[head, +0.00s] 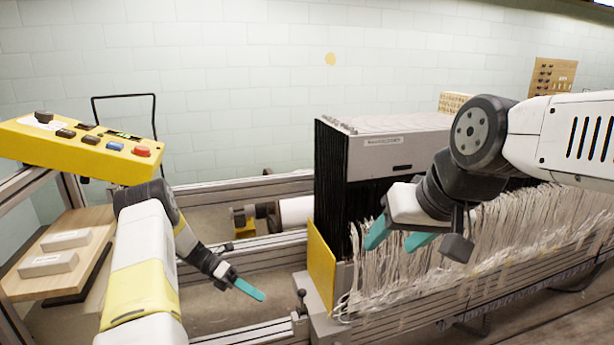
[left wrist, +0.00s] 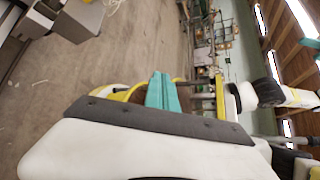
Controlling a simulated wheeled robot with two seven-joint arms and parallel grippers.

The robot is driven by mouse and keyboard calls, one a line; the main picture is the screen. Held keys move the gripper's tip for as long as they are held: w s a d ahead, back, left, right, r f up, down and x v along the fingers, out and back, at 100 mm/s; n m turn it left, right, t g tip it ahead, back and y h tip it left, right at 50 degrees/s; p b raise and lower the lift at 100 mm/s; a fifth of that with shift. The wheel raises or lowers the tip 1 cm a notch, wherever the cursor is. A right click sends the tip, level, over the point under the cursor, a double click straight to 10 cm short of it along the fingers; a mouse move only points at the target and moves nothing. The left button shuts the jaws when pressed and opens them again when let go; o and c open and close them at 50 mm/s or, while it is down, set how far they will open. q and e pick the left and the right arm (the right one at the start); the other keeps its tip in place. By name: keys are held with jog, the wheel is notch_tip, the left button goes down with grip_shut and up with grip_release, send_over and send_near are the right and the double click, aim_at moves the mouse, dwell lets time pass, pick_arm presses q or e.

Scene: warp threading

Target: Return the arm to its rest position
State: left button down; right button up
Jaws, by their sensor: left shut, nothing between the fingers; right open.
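My left gripper (head: 249,289) is at the lower left of the head view, with its teal fingers together and nothing between them. It hangs in front of the machine frame, left of the yellow end plate. In the left wrist view its teal fingers (left wrist: 163,92) show closed, with a padded white surface close below them. My right gripper (head: 400,240) is at the right of the head view, its teal fingers apart and empty. It is in front of the hanging white warp threads (head: 480,245); I cannot tell whether it touches them.
A yellow control box (head: 85,148) with buttons stands at the left. A wooden shelf (head: 85,240) below it bears two grey blocks. The grey-topped warp machine (head: 390,150) with a yellow end plate (head: 321,265) fills the middle and right. Metal rails (head: 250,255) run behind my left gripper.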

pick_arm(q)
jog(key=s+d+r+m+t+y, duration=0.15)
jog(key=s+r+m+y, duration=0.4)
jog(key=r, duration=0.75)
jog(key=s+r+m+t+y, duration=0.2)
jog(key=r+m, duration=0.6)
jog(key=r, duration=0.6)
jog(key=s+r+m+t+y, duration=0.1)
jog(key=s+r+m+t, duration=0.2)
jog(key=s+m, duration=0.3)
jog(key=s+r+m+t+y, duration=0.2)
jog(key=s+r+m+t, duration=0.2)
jog(key=s, duration=0.6)
jog(key=shift+s+a+r+m, duration=0.2)
jog(key=shift+a+r+m, duration=0.15)
jog(key=shift+r+m, duration=0.8)
jog(key=shift+f+t, duration=0.2)
jog(key=shift+t, duration=0.05)
